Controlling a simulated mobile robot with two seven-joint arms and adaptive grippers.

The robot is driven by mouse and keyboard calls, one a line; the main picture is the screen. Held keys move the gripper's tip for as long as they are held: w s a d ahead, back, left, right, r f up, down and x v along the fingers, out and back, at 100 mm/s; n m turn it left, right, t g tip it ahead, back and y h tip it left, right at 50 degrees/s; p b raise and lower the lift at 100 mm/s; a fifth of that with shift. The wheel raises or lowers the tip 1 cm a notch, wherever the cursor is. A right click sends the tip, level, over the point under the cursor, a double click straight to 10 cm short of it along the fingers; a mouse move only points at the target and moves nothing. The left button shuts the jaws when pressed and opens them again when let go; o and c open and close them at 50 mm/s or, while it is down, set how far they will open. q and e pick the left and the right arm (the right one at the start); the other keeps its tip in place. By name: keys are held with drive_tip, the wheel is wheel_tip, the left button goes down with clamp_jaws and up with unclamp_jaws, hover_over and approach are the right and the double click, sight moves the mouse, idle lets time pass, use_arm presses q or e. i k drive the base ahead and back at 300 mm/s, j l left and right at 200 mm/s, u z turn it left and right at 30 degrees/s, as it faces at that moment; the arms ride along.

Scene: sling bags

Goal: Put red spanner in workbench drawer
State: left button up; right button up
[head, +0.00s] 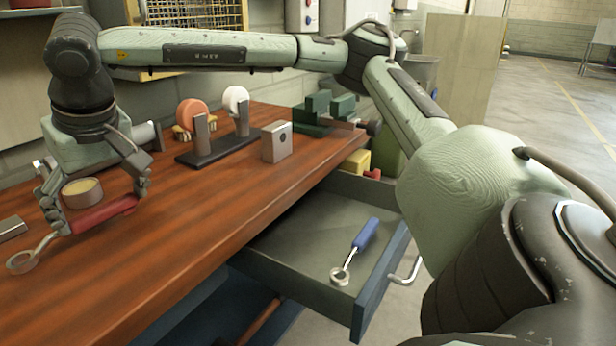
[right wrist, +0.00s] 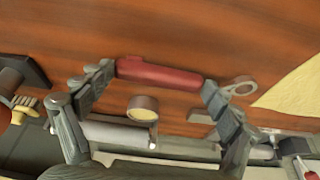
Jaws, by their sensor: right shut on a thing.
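The red spanner (head: 105,214) has a red handle and a metal ring end, which points to the left in the head view. My right gripper (head: 98,208) is shut on its handle from above, with a finger at each end of the handle. In the right wrist view the red spanner (right wrist: 158,75) lies between the two fingertips (right wrist: 160,82). I cannot tell whether it touches the bench top. The workbench drawer (head: 290,262) is pulled open at the right of the wooden workbench (head: 225,205). A blue-handled spanner (head: 365,233) lies in it. My left gripper is not in view.
A tape roll (head: 83,192) stands beside my right gripper. A double-wheel grinder-like stand (head: 215,150), a grey block (head: 276,142) and a green vise (head: 325,110) stand along the back of the bench. The drawer's left part is bare.

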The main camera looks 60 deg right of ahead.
sight(307, 249)
drive_tip(key=k+l+z, duration=0.1)
drive_tip(key=l, duration=0.2)
drive_tip(key=k+l+z, duration=0.1)
drive_tip(key=l, duration=0.25)
drive_tip(key=k+l, duration=0.2)
drive_tip(key=k+l+z, duration=0.15)
drive_tip(key=l, duration=0.3)
drive_tip(key=k+l+z, duration=0.1)
drive_tip(key=l, duration=0.25)
